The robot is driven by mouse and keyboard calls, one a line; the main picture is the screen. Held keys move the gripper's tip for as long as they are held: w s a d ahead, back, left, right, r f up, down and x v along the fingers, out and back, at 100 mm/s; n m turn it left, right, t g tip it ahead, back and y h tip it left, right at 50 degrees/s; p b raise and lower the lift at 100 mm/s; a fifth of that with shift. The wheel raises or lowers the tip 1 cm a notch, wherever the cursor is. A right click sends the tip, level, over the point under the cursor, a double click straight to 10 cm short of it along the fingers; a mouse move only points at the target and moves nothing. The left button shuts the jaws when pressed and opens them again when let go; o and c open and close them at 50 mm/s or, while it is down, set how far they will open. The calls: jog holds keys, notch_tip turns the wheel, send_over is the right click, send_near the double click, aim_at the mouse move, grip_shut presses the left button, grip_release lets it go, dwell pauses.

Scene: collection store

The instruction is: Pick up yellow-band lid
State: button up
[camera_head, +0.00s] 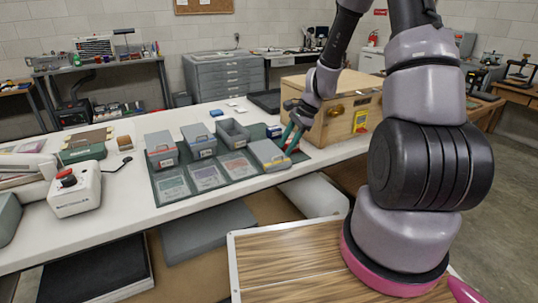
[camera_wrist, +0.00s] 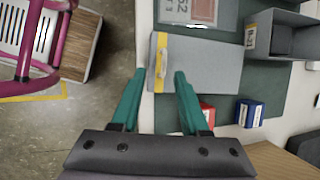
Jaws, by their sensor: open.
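The yellow-band lid (camera_wrist: 205,68) is a flat grey panel lying on the dark green mat near the table's front edge. Its yellow band (camera_wrist: 161,55) runs along its left side in the wrist view. In the head view the lid (camera_head: 268,152) lies just left of my gripper (camera_head: 291,140). My gripper (camera_wrist: 159,76) has two teal fingers, spread apart with nothing between them. In the wrist view the band's near end lies between the fingertips, and the right fingertip overlaps the lid's near left corner. Whether they touch cannot be told.
An open grey box (camera_head: 232,135) stands behind the lid. Other grey boxes (camera_head: 160,149) and labelled cards (camera_head: 207,176) stand or lie to the left. Small red (camera_wrist: 207,113) and blue (camera_wrist: 250,113) boxes are close to my right finger. A wooden crate (camera_head: 340,121) stands to the right.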

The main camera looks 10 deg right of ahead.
aim_at(279, 153)
jog(key=x, duration=0.4)
jog(key=shift+w+a+f, duration=0.2)
jog(key=shift+w+a, duration=0.05)
jog(key=shift+a, duration=0.2)
grip_shut()
jog(key=shift+r, duration=0.1)
